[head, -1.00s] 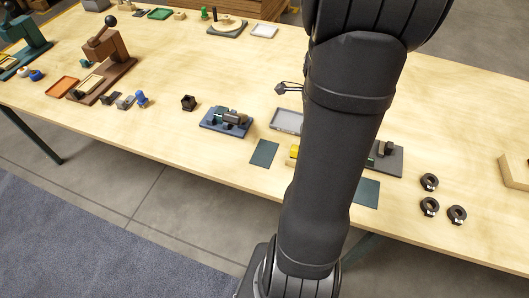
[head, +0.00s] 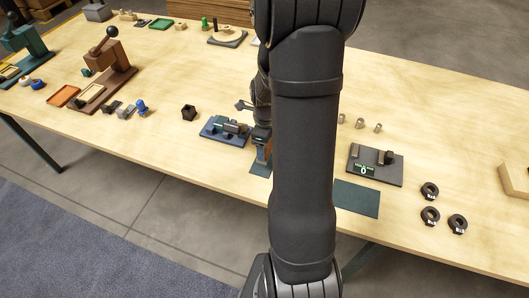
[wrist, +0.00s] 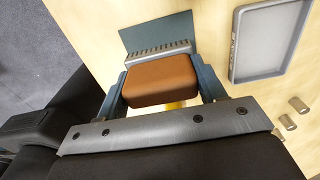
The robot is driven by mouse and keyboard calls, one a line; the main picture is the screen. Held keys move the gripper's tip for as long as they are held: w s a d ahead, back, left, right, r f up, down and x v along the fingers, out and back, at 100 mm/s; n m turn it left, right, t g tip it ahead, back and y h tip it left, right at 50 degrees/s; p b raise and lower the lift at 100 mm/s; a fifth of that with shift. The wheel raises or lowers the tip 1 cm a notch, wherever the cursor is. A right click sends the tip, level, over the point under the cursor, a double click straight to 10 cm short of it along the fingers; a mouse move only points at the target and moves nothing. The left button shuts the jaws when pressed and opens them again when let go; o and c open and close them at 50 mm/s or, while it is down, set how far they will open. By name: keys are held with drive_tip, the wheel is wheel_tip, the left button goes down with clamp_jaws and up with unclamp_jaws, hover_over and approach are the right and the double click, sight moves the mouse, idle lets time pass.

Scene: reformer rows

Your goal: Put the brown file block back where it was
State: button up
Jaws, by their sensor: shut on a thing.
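The brown file block (wrist: 160,83) fills the space between the two fingers of my gripper (wrist: 162,76) in the wrist view. The gripper is shut on it. A grey toothed strip (wrist: 157,53) shows along the block's far edge, in front of a dark green mat (wrist: 150,32). In the head view my gripper (head: 262,141) is just left of my arm, at the left dark green mat (head: 259,169), with a bit of brown showing. I cannot tell whether the block touches the mat. A bit of yellow (wrist: 176,104) shows below the block, mostly hidden.
A blue fixture (head: 213,132) stands close left of my gripper. A grey tray (wrist: 233,62) lies beside the mat, near small metal cylinders (head: 358,123). A grey fixture (head: 390,177), another green mat (head: 357,199) and black rings (head: 430,190) lie to the right. Free table lies behind.

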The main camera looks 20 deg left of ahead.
drive_tip(key=shift+a+f, duration=0.15)
drive_tip(key=shift+a, duration=0.05)
drive_tip(key=shift+f, duration=1.95)
drive_tip(key=shift+f, duration=0.2)
drive_tip(key=o, duration=1)
drive_tip(key=shift+r, duration=0.1)
wheel_tip(320, 180, up, 12)
drive_tip(key=shift+r, duration=0.15)
